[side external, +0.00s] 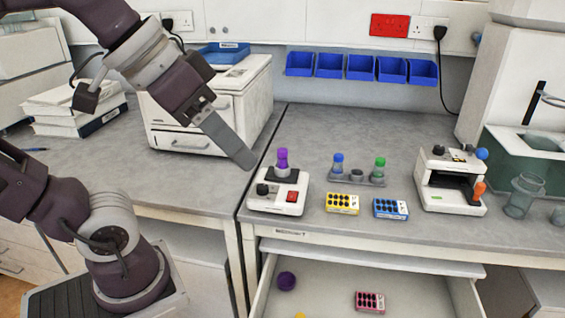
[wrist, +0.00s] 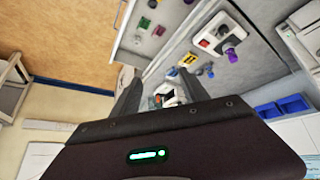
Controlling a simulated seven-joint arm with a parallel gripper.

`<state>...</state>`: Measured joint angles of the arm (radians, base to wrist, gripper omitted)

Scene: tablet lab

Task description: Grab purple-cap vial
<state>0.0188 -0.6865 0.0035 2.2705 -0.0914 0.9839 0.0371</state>
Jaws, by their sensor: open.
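The purple-cap vial (side external: 283,158) stands upright on the small white mixer (side external: 277,197) with a red switch, near the counter's front left. A purple item on a white device, likely the same vial (wrist: 232,54), shows right of centre in the wrist view. My gripper (side external: 246,162) is above the counter, left of the vial and apart from it. In the wrist view its two fingers (wrist: 160,90) are spread with nothing held between them. In the side view the fingers overlap, so their gap is hidden there.
A rack (side external: 357,179) holds blue- and green-capped vials. Yellow (side external: 342,204) and blue (side external: 390,208) trays lie before it. A white device (side external: 450,182) stands right, a white box (side external: 208,105) behind left. The open drawer (side external: 330,270) holds a pink tray (side external: 370,301) and a purple item (side external: 287,281).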

